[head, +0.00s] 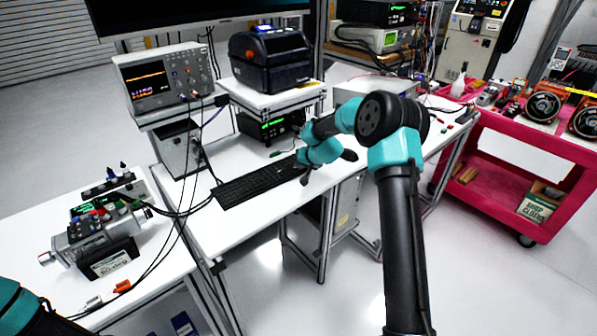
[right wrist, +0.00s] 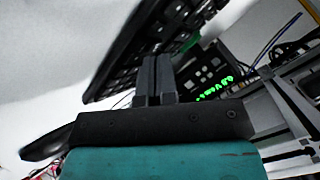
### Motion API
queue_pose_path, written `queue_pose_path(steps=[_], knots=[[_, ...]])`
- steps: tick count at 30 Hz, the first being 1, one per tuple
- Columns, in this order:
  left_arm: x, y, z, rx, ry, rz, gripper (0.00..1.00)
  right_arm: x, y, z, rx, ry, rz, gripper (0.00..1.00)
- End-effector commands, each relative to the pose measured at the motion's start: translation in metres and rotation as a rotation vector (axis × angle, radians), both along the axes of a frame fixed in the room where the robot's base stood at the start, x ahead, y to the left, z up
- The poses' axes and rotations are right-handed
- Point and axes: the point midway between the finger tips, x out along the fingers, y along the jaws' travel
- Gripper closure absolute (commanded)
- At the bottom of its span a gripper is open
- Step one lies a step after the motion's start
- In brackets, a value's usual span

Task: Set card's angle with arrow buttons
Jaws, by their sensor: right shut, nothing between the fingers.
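A black keyboard (head: 250,186) lies on the white desk. My right gripper (head: 304,180) is at the keyboard's right end, fingers pointing down. In the right wrist view its two fingers (right wrist: 155,75) are together and empty, in front of the keyboard's keys (right wrist: 150,35). I cannot tell whether a fingertip touches a key. A dark card with white lettering (head: 110,260) stands against a grey servo and encoder device (head: 85,235) on the left table; its text is too small to read surely. My left gripper is out of view; only part of the left arm shows at the bottom left.
A black instrument with a green display (head: 268,125) stands behind the keyboard. An oscilloscope (head: 165,78) and a black printer (head: 270,60) stand on raised shelves. Cables (head: 185,212) run from the device past the keyboard's left end. A black mouse-like object lies by my gripper.

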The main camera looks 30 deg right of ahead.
Motion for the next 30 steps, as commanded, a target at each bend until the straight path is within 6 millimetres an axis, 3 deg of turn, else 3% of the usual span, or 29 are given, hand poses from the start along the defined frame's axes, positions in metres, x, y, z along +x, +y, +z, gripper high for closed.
queue_pose_path(steps=[30], knots=[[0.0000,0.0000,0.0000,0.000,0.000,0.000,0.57,0.0000,0.0001,-0.0079,0.000,0.000,0.000,1.00]])
